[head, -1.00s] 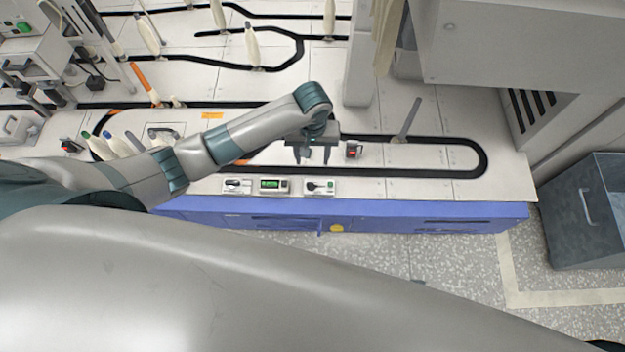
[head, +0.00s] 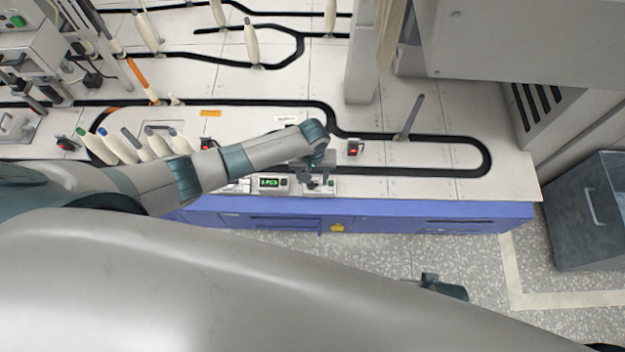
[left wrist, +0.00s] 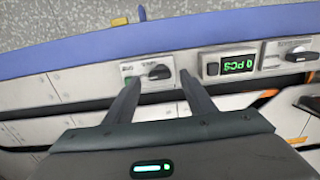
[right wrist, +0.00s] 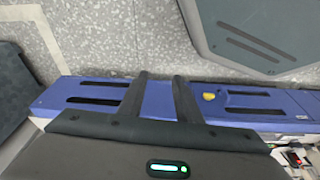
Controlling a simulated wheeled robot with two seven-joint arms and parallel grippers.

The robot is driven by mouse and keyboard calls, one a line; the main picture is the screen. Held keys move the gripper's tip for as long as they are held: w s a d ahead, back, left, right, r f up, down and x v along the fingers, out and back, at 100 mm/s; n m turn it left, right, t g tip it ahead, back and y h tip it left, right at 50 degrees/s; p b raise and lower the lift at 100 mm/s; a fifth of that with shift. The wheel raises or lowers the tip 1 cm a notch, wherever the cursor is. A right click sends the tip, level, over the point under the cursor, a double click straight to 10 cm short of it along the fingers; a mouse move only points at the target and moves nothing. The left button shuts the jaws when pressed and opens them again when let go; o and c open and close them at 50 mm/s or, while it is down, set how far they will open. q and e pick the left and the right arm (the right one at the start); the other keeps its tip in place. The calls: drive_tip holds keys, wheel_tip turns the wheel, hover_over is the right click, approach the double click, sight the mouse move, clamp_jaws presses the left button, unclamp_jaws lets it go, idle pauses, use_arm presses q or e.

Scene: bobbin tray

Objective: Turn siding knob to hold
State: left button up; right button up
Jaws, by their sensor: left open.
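A small white panel (left wrist: 143,84) with a black knob (left wrist: 158,72) and a green button (left wrist: 128,81) sits at the table's front edge. I cannot read its labels. In the left wrist view the knob lies between my open left fingertips (left wrist: 160,79), the bar roughly level; contact cannot be told. In the head view my left gripper (head: 318,179) is over this panel and hides most of it. A second black knob (left wrist: 297,54) is on another panel, beyond the green counter display (left wrist: 237,63). My right gripper (right wrist: 160,77) is open and empty, over the floor before the table.
The counter display (head: 272,182) stands left of the covered panel. A small box with a red button (head: 353,148) and a grey upright lever (head: 411,117) stand behind. Several bobbins (head: 120,145) stand at left. A black track (head: 440,172) loops over the table. A grey bin (head: 588,210) is right.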

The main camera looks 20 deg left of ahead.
sight(313, 183)
use_arm(q)
drive_tip(key=shift+f, duration=1.05)
use_arm(e)
drive_tip(key=shift+r, duration=0.8)
use_arm(q)
drive_tip(key=shift+c, duration=0.6)
drive_tip(key=c, duration=0.9)
